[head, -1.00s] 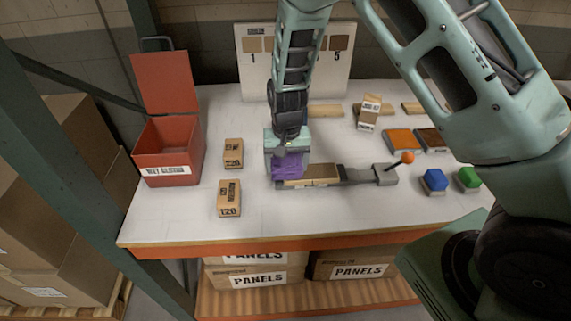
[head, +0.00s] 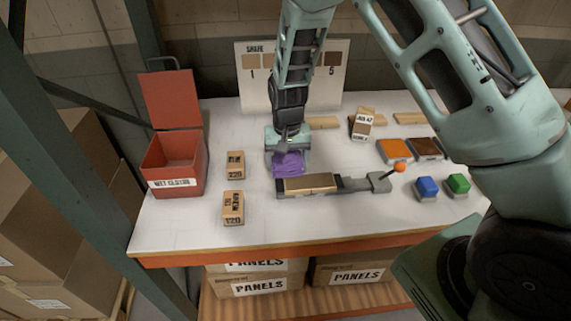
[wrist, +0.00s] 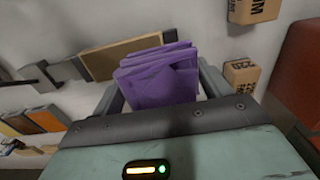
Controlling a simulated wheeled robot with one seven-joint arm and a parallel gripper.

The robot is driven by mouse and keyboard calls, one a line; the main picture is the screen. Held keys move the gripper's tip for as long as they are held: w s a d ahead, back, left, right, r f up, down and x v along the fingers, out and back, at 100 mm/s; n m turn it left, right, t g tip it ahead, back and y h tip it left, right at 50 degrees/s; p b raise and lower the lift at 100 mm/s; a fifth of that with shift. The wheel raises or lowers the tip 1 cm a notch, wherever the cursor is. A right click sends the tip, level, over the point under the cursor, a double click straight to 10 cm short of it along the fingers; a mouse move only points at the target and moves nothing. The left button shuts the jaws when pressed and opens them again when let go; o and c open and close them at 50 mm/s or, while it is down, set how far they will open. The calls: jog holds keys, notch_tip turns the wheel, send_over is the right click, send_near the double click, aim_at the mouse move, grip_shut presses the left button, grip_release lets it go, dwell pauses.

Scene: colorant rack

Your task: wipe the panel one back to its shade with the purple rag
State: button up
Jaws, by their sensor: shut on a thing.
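A purple rag (head: 288,165) is in my gripper (head: 287,150), whose jaws are shut on it; the rag also shows bunched between the fingers in the wrist view (wrist: 160,78). The panel (head: 312,183) is a tan-brown rectangle lying flat in a grey clamp fixture (head: 352,186) with an orange-knobbed lever. The rag is just behind the panel's left end; I cannot tell whether they touch. In the wrist view the panel (wrist: 115,56) lies left of the rag. A shade board (head: 262,85) with numbered swatches stands behind, partly hidden by my arm.
An open red bin (head: 173,170) stands at the left. Two labelled blocks (head: 235,165) (head: 233,207) sit between it and the fixture. A tagged block (head: 362,124), orange and brown pads (head: 394,149), and blue (head: 426,187) and green blocks (head: 457,184) are at right. The front table strip is clear.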

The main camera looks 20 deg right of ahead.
jog(key=shift+r+p, duration=0.75)
jog(key=shift+r, duration=0.7)
